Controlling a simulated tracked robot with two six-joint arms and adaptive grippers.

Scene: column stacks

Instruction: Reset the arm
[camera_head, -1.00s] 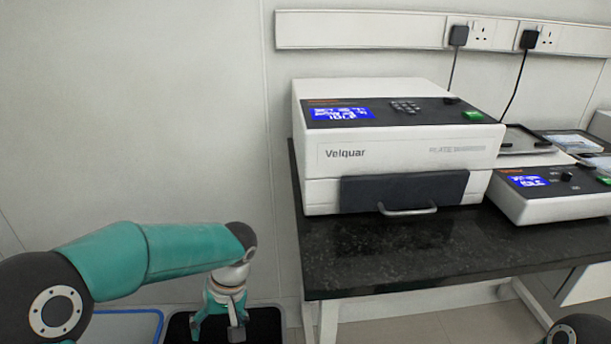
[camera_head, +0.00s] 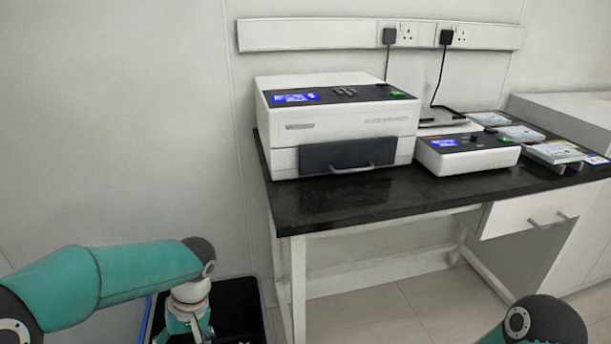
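My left arm comes in from the left, teal with dark joints. Its gripper (camera_head: 190,328) points down at the bottom left, over or beside a black bin; its fingertips are at or below the picture's edge, so I cannot tell whether it is open. My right arm shows only as a dark joint and a bit of teal at the bottom right. Its gripper is out of view.
A black-topped bench (camera_head: 350,202) with white legs stands ahead. It bears a white plate washer (camera_head: 350,125), a smaller device (camera_head: 467,152) and several plates (camera_head: 560,151). A black bin (camera_head: 240,305) sits below left. A white cabinet (camera_head: 590,115) stands at right.

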